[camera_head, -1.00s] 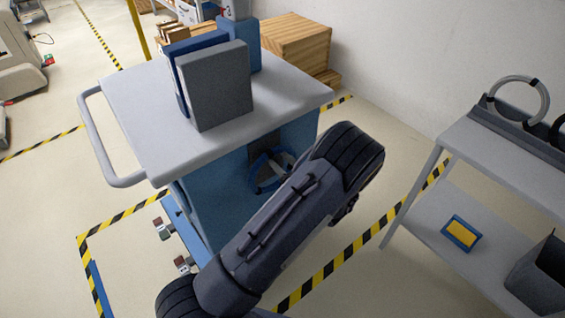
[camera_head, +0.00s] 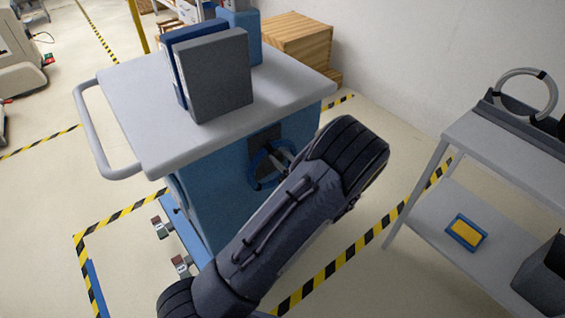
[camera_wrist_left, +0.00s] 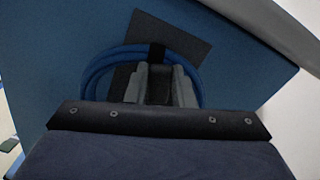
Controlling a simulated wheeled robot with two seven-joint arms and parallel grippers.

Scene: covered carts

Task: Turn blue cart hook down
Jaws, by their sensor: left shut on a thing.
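The blue cart (camera_head: 215,195) with a pale grey top stands left of centre. On its side is a dark plate (camera_head: 265,136) with a coil of blue cable (camera_head: 257,168), partly hidden by my arm. In the left wrist view the coil (camera_wrist_left: 100,70) loops behind the gripper fingers, in front of the dark plate (camera_wrist_left: 185,38). My left gripper (camera_wrist_left: 160,78) is shut on the dark hook (camera_wrist_left: 157,55) at the plate. The hook's lower part is hidden between the fingers, so its turn is hard to tell. My right gripper is not in view.
Striped floor tape (camera_head: 340,265) surrounds the cart.

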